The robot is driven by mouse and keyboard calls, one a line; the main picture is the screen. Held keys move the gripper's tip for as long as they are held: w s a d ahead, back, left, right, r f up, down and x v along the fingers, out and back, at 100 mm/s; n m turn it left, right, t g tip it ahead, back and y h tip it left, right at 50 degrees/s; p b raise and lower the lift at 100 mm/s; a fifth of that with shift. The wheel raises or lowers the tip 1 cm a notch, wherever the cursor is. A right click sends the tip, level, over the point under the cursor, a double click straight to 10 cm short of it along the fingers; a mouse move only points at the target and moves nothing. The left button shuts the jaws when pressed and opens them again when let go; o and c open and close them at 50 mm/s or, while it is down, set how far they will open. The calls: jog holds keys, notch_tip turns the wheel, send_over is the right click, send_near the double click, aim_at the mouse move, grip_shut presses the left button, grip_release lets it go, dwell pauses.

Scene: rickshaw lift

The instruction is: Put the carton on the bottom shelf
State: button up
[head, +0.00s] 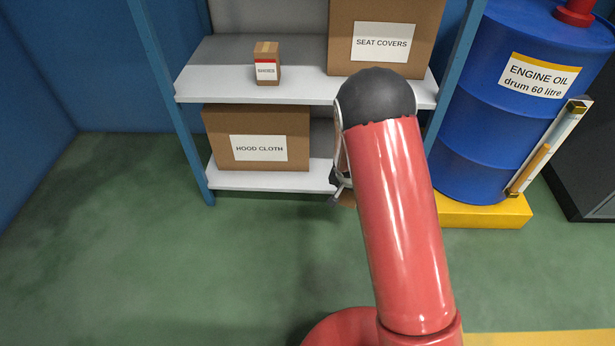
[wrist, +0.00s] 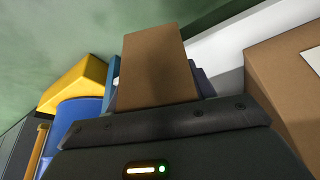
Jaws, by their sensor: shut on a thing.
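The carton is a plain brown box (wrist: 155,68), held in my gripper (wrist: 158,92) in the wrist view. In the head view only a sliver of the carton (head: 347,200) shows below my gripper (head: 338,188), which is mostly hidden behind my red arm. My gripper is shut on the carton at the front edge of the bottom shelf (head: 270,180). The shelf is white, and its right part is hidden by my arm. I cannot tell whether the carton touches the shelf.
A HOOD CLOTH box (head: 258,137) fills the left of the bottom shelf. A small labelled box (head: 266,64) and a SEAT COVERS box (head: 384,38) stand on the shelf above. A blue post (head: 180,90) bounds the rack. A blue oil drum (head: 490,125) stands right on a yellow base (head: 485,213).

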jog(key=shift+m, duration=0.3)
jog(key=f, duration=0.1)
jog(key=w+f, duration=0.1)
jog(key=w+f+b, duration=0.1)
jog(key=shift+a+f, duration=0.4)
jog(key=w+d, duration=0.2)
jog(key=w, duration=0.3)
jog(key=w+d, duration=0.2)
jog(key=w, duration=0.3)
jog(key=w+d, duration=0.2)
jog(key=w, duration=0.4)
jog(key=shift+d, duration=0.35)
jog(key=shift+f, duration=1.65)
jog(key=shift+f, duration=0.15)
jog(key=o, duration=1.4)
jog(key=shift+s, duration=0.1)
